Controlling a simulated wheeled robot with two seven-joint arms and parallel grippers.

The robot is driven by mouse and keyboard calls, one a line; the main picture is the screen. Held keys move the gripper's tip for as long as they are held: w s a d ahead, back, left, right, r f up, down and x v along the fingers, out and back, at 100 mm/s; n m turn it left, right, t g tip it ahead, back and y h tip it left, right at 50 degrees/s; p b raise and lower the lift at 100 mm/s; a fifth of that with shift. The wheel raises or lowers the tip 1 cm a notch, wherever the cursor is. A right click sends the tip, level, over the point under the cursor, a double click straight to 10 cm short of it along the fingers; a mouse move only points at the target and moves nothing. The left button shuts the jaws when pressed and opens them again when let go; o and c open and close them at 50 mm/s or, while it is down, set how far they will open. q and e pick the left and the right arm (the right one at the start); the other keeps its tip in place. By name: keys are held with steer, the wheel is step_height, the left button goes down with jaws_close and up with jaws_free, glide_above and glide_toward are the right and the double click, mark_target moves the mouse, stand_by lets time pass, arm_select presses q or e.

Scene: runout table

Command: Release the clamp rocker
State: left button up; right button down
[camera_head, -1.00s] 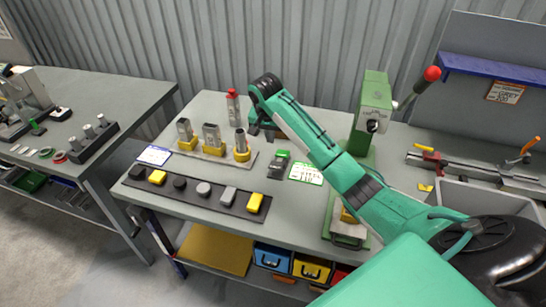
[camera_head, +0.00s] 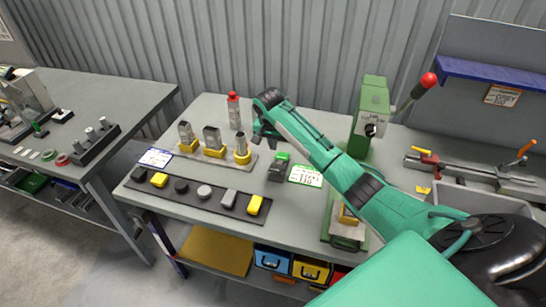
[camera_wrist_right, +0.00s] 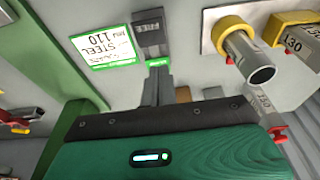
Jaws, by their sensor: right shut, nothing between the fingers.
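A small black box with a green rocker (camera_head: 280,162) stands on the middle table, left of a green-edged label. I take it to be the clamp rocker. In the right wrist view its dark body (camera_wrist_right: 150,35) lies beyond the fingertips, and a green part shows close to them. My right gripper (camera_head: 264,137) is above the table, behind and left of the rocker in the head view. Its fingers (camera_wrist_right: 160,80) are shut and empty. I cannot tell whether they touch the rocker. My left gripper is in neither view.
Steel pieces in yellow-based holders (camera_head: 213,143) stand left of the gripper, with a red-capped bottle (camera_head: 234,112) behind. A dark strip of small blocks (camera_head: 204,193) lies in front. A green press (camera_head: 372,115) with a red-knobbed lever stands right, behind my arm.

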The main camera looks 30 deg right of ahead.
mark_target(273, 165)
steer(key=x, duration=0.2)
steer(key=p+x, duration=0.1)
steer(key=x, duration=0.1)
steer(key=s+a+p+x, duration=0.1)
steer(key=x, duration=0.1)
steer(key=shift+w+d+f, duration=0.1)
steer(key=shift+w+f, duration=0.05)
steer(key=shift+f, duration=0.3)
steer(key=shift+f+p, duration=0.3)
steer(key=shift+f, duration=0.15)
